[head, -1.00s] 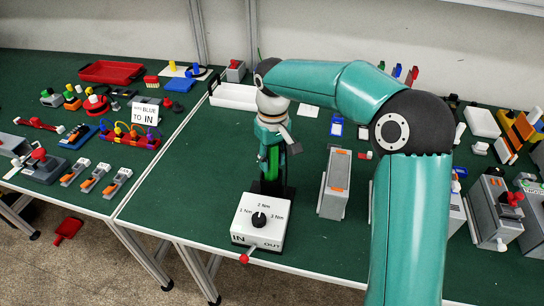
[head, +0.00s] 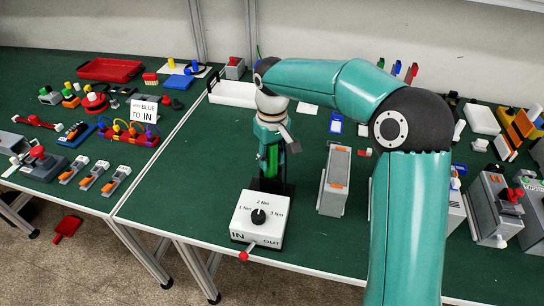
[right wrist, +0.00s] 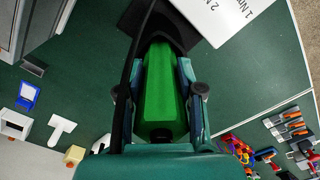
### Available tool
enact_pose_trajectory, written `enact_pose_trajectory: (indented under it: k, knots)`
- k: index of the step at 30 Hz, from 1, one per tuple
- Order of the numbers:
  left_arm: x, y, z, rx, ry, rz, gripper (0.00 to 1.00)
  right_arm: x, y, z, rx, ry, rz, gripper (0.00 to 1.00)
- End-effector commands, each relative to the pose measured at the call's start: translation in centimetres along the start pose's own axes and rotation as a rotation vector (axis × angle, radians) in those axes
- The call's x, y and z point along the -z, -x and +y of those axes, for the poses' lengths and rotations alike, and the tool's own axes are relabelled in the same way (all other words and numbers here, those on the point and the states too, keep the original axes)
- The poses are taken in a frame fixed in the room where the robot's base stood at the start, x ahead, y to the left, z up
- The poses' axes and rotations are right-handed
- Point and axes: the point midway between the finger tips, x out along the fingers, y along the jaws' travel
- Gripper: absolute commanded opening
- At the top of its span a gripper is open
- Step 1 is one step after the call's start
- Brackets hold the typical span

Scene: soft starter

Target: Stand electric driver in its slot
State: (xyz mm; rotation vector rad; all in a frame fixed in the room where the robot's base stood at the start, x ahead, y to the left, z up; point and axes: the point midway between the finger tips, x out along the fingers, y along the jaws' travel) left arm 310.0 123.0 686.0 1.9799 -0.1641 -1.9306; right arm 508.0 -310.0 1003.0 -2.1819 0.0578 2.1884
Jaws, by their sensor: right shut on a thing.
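The electric driver is the green body (head: 269,158) in my right gripper (head: 270,150). It looks roughly upright, its lower end at a black holder (head: 285,188) behind the white torque box (head: 262,216). The right wrist view shows my right gripper (right wrist: 162,92) shut around the green driver (right wrist: 166,75), a finger on each side. Its far end meets the black part (right wrist: 168,28) beside the white box (right wrist: 225,15). I cannot tell how deep it sits in the slot. My left gripper is not in view.
The torque box carries a black dial and a red-tipped lever (head: 244,256) at the front edge. A grey box with orange marks (head: 335,183) stands to the right. A white tray (head: 232,94) lies behind. Green table around the holder's left is clear.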

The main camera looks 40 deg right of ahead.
Motion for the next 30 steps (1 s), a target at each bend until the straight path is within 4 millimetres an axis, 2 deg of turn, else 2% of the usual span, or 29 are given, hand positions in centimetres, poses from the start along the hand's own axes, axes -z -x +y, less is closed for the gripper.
enact_pose_trajectory:
  k: [1,2,6,7,16,20,23,30]
  knots:
    - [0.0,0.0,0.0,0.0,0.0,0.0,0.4,0.0,0.0,0.0,0.0,0.0,0.001,0.03]
    - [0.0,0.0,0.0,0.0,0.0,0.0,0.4,0.0,0.0,0.0,0.0,0.0,0.002,0.4]
    - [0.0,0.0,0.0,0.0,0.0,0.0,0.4,0.0,0.0,0.0,0.0,0.0,0.001,0.63]
    - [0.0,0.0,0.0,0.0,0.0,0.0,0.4,0.0,0.0,0.0,0.0,0.0,0.001,0.66]
    - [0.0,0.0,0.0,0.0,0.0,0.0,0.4,0.0,0.0,0.0,0.0,0.001,-0.001,0.66]
    - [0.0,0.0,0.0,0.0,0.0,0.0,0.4,0.1,0.7,0.0,0.0,0.001,0.002,0.66]
    - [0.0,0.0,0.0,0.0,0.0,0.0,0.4,0.1,2.0,0.0,0.0,0.0,0.004,0.66]
    - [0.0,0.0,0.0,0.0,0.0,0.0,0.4,0.1,6.7,0.1,0.0,-0.001,0.006,0.66]
